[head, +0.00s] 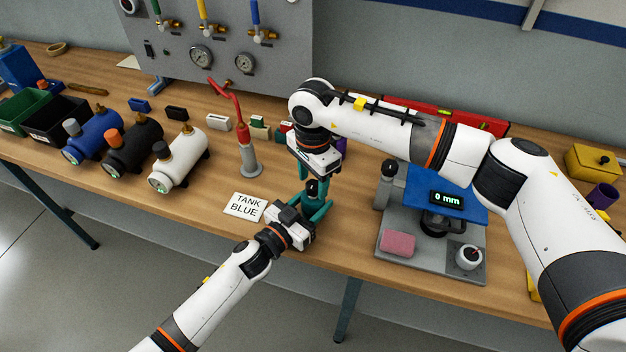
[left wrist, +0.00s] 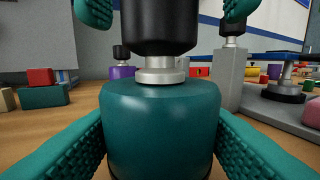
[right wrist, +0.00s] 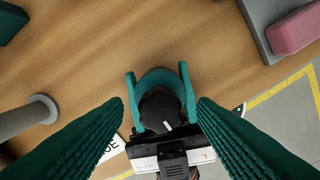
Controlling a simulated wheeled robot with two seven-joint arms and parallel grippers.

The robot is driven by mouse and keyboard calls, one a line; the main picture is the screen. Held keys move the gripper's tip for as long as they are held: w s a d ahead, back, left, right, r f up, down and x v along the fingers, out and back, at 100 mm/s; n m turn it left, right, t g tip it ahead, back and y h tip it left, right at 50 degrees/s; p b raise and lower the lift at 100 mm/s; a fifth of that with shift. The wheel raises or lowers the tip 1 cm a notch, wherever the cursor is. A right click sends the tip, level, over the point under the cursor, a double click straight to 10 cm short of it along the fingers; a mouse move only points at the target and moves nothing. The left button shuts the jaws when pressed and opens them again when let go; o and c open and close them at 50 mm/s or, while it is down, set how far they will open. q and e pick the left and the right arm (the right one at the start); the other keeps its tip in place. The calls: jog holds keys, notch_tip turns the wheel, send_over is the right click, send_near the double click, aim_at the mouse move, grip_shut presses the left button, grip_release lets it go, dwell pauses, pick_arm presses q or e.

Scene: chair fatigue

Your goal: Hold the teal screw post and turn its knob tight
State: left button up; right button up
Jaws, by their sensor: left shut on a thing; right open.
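The teal screw post (left wrist: 160,125) stands upright, with a bright metal neck (left wrist: 160,68) and a black knob (left wrist: 160,22) on top. In the right wrist view the knob (right wrist: 161,110) shows from above with a white mark. My left gripper (head: 313,209) is shut on the post, its teal fingers on either side of the body. My right gripper (head: 311,178) points down from above and is open. Its fingertips (left wrist: 165,8) lie on either side of the knob in the left wrist view, with visible gaps. The post is mostly hidden by fingers in the head view.
A "TANK BLUE" card (head: 246,206) lies left of the post. A grey gauge fixture reading "0 mm" (head: 447,198) with a pink block (head: 398,244) is close on the right. Several small tanks (head: 180,158) stand left.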

jog(key=shift+f, duration=0.5)
jog(key=c, duration=1)
